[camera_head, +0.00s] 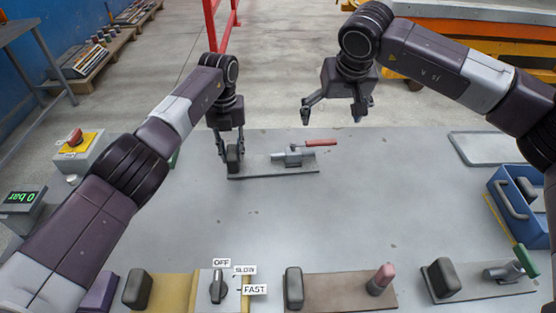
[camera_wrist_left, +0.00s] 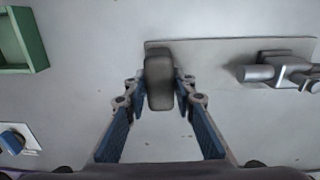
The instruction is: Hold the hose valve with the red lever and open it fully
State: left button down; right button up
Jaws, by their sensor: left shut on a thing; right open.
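The hose valve with the red lever (camera_head: 320,143) lies near the far edge of the table, on a grey plate (camera_head: 262,173) with a dark block (camera_head: 233,158) at its left end. The lever points right, roughly along the pipe. My left gripper (camera_head: 231,160) is shut on the dark block; in the left wrist view the fingers press both sides of the block (camera_wrist_left: 159,80). The valve body also shows there (camera_wrist_left: 285,72), right of the fingers; its lever is out of view. My right gripper (camera_head: 334,118) is open and empty, above and behind the valve.
A valve with a green lever (camera_head: 525,260) stands at the front right, below a blue crate (camera_head: 507,222). A knob panel marked OFF, SLOW, FAST (camera_head: 217,287) and a pink-knobbed plate (camera_head: 340,291) line the front. The table's middle is clear.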

pick_arm(q)
jog(key=c, duration=1.5)
grip_release()
jog(key=shift+c, duration=0.2)
